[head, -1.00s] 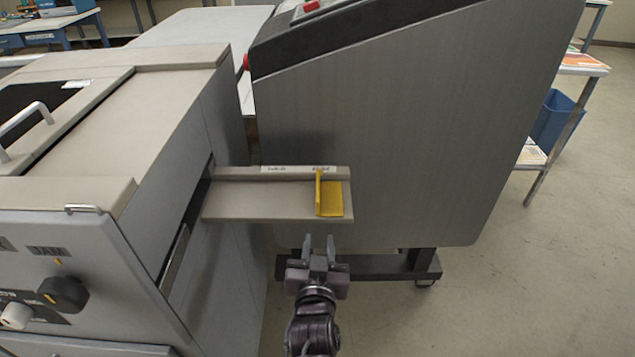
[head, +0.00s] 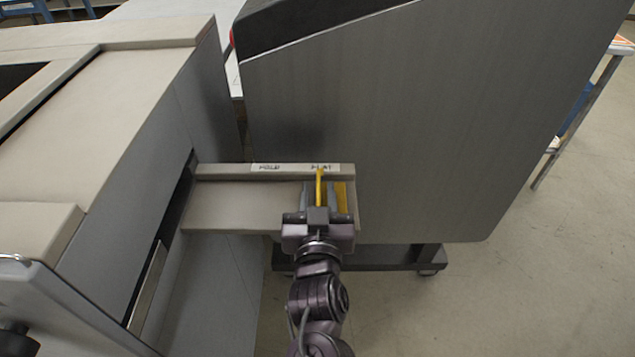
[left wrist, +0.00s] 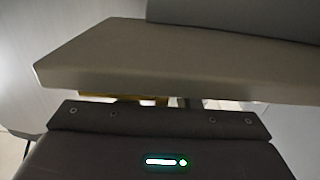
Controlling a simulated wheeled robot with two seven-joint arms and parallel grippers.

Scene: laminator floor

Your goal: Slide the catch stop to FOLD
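The yellow catch stop (head: 342,197) sits at the right end of the beige tray (head: 235,205). Its upright plate stands by the right word on the white label strip (head: 293,168), which seems to read FLAT; the left word seems to read FOLD. My left gripper (head: 320,192) reaches over the tray's front edge, its fingers apart on either side of the plate. Whether a finger touches the plate cannot be told. In the left wrist view the tray (left wrist: 180,65) hides most of the stop; a yellow sliver (left wrist: 110,98) shows below it. My right gripper is not in view.
The beige-grey machine (head: 120,100) stands at the left, with the tray coming out of its slot. A large grey panel (head: 390,130) stands close behind the tray on a wheeled base (head: 400,260). Open floor (head: 540,270) lies at the right.

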